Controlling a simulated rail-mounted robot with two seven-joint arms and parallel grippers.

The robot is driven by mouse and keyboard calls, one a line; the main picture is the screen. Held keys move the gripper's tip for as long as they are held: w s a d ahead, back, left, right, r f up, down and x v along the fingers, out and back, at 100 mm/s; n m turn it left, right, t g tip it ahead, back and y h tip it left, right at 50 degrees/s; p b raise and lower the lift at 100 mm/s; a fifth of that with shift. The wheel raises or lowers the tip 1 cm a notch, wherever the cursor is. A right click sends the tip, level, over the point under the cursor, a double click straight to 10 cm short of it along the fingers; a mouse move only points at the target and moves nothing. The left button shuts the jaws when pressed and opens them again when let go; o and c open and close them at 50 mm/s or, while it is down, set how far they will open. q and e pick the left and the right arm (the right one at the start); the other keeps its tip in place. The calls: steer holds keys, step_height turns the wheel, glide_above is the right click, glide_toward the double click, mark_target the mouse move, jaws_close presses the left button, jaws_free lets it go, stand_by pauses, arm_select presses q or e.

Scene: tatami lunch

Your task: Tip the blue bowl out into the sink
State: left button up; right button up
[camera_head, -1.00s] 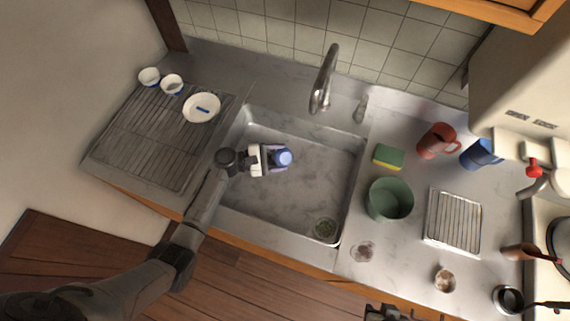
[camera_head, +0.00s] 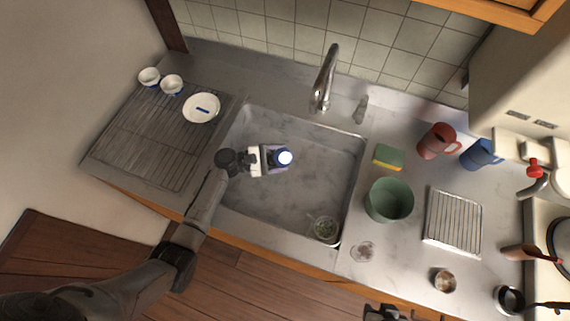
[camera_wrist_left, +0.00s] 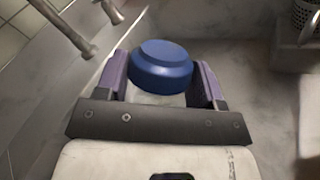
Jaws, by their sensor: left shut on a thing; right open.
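The blue bowl (camera_head: 285,157) is held over the middle of the sink (camera_head: 285,205). Its pale, bright round face with a blue edge shows in the head view. In the left wrist view the bowl (camera_wrist_left: 162,66) shows its dark blue outside and a flat round end; its inside is hidden there. My left gripper (camera_head: 276,159) is shut on the bowl, with a purple finger on each side of it in the left wrist view (camera_wrist_left: 160,88). My right gripper (camera_head: 385,314) is open at the bottom edge of the head view, partly cut off.
The faucet (camera_head: 324,85) stands behind the sink. A drain strainer (camera_head: 325,228) is in the sink's front right corner. Left is a drying rack (camera_head: 150,140) with white dishes. Right are a sponge (camera_head: 388,156), a green bowl (camera_head: 389,201), mugs and a wire rack (camera_head: 453,222).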

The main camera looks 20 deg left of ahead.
stand_by(0.4)
arm_select(q)
steer(key=shift+s+d+r+m+y+p, duration=0.15)
steer(key=shift+r+m+y+p, duration=0.25)
steer(key=shift+m, duration=0.6)
steer(key=shift+s+d+m+y, duration=0.15)
steer(key=shift+m+y, duration=0.25)
steer(key=shift+m, duration=0.4)
steer(key=m, duration=0.1)
steer(key=y, duration=0.1)
steer(key=m, duration=0.1)
steer(key=shift+s+d+r+m, duration=0.25)
steer(key=shift+d+m, duration=0.05)
steer(key=shift+d, duration=0.05)
steer(key=s+d+r+m+t+y+p, duration=0.5)
steer(key=s+d+r+m+y+p, duration=0.2)
steer(key=m+p, duration=0.5)
steer(key=shift+s+d+r+m+t, duration=0.15)
steer(key=shift+s+d+m+t, duration=0.25)
steer(key=shift+d+m, duration=1.05)
